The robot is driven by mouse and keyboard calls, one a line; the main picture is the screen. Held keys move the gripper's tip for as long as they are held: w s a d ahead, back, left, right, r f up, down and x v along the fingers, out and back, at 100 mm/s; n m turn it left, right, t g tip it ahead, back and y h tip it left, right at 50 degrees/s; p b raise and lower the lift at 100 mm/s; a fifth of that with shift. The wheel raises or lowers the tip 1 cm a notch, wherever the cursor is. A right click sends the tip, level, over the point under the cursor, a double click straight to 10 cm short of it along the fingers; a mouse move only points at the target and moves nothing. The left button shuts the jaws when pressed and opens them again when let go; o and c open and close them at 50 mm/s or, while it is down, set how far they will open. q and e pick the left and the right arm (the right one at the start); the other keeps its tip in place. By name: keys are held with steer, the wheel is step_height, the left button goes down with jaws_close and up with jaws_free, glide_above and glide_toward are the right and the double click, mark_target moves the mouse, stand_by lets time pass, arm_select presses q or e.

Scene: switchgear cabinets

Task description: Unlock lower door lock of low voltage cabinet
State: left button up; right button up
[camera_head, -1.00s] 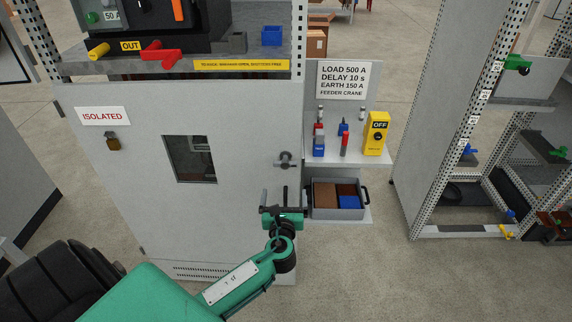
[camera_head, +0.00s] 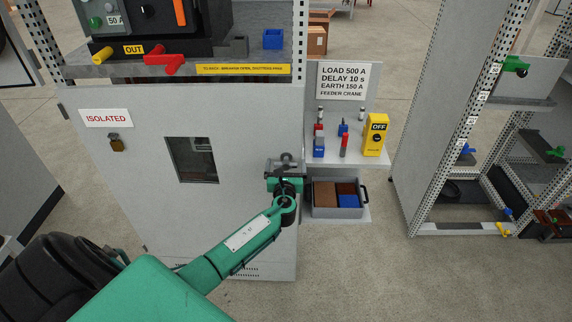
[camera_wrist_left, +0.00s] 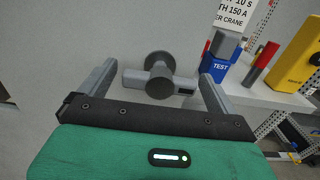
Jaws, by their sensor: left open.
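The grey door lock handle (camera_head: 286,158) sits near the right edge of the grey cabinet door (camera_head: 215,225). In the left wrist view the lock handle (camera_wrist_left: 160,82) shows a round knob with a short level bar. My right gripper is not in view.
A side shelf (camera_head: 375,157) right of the door holds a yellow OFF box (camera_head: 375,135) and small red and blue items. A grey bin (camera_head: 338,211) stands below. A padlock (camera_head: 117,143) hangs under the ISOLATED sign (camera_head: 106,118).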

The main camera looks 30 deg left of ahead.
arm_select(q)
steer(key=shift+a, duration=0.1)
steer(key=shift+c, duration=0.8)
steer(key=c, duration=0.8)
steer(key=shift+f+n+b, duration=0.1)
steer(key=shift+n+b, duration=0.5)
steer(key=shift+b, duration=0.1)
steer(key=n+b, duration=0.4)
steer(key=n, duration=0.1)
steer(key=shift+f, duration=0.1)
steer(key=n+b, duration=0.2)
steer(key=shift+n, duration=0.4)
steer(key=n+b, duration=0.2)
steer(key=shift+n, duration=0.4)
steer(key=n+b, duration=0.2)
steer(key=shift+n, duration=0.3)
steer(key=shift+r+n+b, duration=0.2)
steer(key=shift+n+b, duration=0.85)
steer(key=shift+n, duration=0.65)
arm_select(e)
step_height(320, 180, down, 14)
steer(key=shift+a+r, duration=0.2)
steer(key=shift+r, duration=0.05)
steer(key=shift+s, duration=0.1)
